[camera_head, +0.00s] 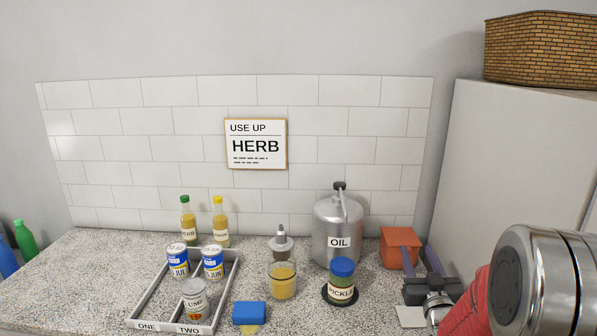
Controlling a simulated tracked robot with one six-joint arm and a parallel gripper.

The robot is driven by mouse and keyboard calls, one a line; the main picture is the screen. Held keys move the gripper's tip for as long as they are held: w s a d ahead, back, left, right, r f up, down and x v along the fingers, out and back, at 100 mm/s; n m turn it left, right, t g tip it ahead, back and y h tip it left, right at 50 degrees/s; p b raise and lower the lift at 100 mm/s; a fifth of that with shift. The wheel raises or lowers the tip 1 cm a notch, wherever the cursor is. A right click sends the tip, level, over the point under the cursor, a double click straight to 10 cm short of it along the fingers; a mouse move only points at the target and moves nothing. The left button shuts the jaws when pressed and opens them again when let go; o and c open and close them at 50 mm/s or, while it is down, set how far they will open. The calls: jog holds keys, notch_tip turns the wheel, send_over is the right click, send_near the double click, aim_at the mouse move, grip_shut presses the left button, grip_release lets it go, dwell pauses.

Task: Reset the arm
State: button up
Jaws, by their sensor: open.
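My gripper (417,253) is at the lower right, its two dark fingers apart and pointing toward the tiled wall. Nothing shows held between them. The left finger overlaps the right side of an orange box-like object (398,243) in the picture; I cannot tell whether they touch. My red and silver arm comes in from the right edge and hides part of the counter there.
A grey two-part tray (153,289) holds several cans on the speckled counter (75,275). Bottles, a glass, a pickle jar (341,283), an oil can (338,226) and a blue sponge (249,313) stand nearby. A white cabinet (520,150) rises at right. The left counter is clear.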

jog(key=s+a+g, duration=0.4)
jog(key=s+a, duration=0.1)
jog(key=s, duration=0.6)
jog(key=s+a+r+g+y, duration=0.1)
jog(key=s+a+g, duration=0.4)
jog(key=s, duration=0.7)
jog(key=s+a+g, duration=0.4)
jog(key=s+a, duration=0.2)
jog(key=s, duration=0.6)
jog(key=shift+s+a+r+n+g, duration=0.25)
jog(key=shift+a+r+n+g, duration=0.05)
jog(key=shift+a+r, duration=0.05)
jog(key=shift+c, duration=1.4)
jog(key=shift+a, duration=0.1)
jog(key=shift+c, duration=0.2)
